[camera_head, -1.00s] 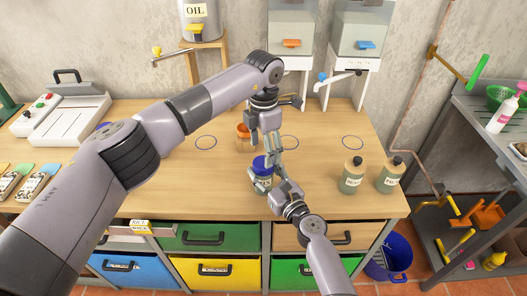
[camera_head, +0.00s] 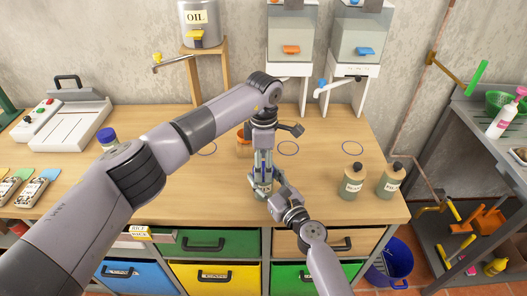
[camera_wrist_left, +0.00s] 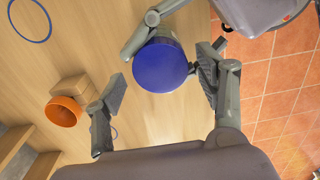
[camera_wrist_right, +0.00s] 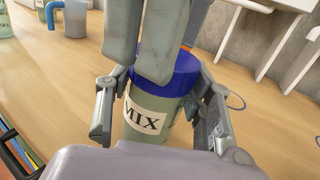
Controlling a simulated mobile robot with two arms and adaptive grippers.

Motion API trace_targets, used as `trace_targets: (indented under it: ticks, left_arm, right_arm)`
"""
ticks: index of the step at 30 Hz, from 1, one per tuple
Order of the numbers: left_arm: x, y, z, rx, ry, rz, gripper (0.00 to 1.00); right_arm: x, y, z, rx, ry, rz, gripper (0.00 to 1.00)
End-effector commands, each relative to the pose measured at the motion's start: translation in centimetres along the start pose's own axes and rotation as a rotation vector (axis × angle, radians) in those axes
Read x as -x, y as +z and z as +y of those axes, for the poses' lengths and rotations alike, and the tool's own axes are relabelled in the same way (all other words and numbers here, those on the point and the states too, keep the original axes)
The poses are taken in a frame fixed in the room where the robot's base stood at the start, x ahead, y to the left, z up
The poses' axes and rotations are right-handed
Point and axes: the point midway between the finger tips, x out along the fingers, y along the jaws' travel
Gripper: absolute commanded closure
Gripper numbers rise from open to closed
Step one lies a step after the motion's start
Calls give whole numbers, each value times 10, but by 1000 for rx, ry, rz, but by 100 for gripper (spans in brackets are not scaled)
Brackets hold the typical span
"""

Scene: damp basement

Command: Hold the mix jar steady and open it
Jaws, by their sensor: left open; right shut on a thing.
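The mix jar (camera_wrist_right: 148,122) is a grey-green jar with a MIX label and a blue lid (camera_wrist_left: 160,65). It stands upright on the workbench and is mostly hidden behind my grippers in the head view. My right gripper (camera_wrist_right: 160,105) is shut on the jar's body, one finger on each side. My left gripper (camera_head: 262,178) points down over the jar from above. Its fingers are open, and the left wrist view shows the lid between them with gaps at the sides. Whether either left finger touches the lid is unclear.
An orange cup-like thing (camera_wrist_left: 65,112) lies by a wooden block behind the mix jar. Drawers (camera_head: 213,241) fill the front below.

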Motion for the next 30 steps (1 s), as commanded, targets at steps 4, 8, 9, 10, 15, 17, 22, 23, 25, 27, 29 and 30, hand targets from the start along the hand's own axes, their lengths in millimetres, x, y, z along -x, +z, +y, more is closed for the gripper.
trace_targets:
  ticks: [4,8,9,10,15,17,22,23,25,27,29,30]
  left_arm:
    - [-11,0,0,0,0,-1,35]
    - [-14,0,0,-1,0,0,35]
    - [-14,0,0,-1,0,0,35]
    - [-14,0,0,-1,0,0,35]
    - [-14,0,0,0,0,0,39]
    - [-14,0,0,0,0,0,43]
    - [-14,0,0,0,0,0,54]
    - [-14,0,0,0,0,0,56]
    - [-14,0,0,0,1,0,61]
    - [-14,0,0,0,1,0,66]
    - [-14,0,0,0,1,0,70]
    - [-14,0,0,0,1,0,72]
  right_arm:
    - [0,0,0,-1,0,1,100]
    - [0,0,0,-1,0,1,100]
    - [0,0,0,-1,0,1,100]
    - [0,0,0,-1,0,1,100]
    - [0,0,0,-1,0,1,100]
    - [0,0,0,-1,0,1,100]
    - [0,0,0,-1,0,1,100]
    - [0,0,0,-1,0,1,100]
    - [0,0,0,-1,0,1,100]
    - [0,0,0,-1,0,1,100]
    - [0,0,0,-1,0,1,100]
    - [0,0,0,-1,0,1,100]
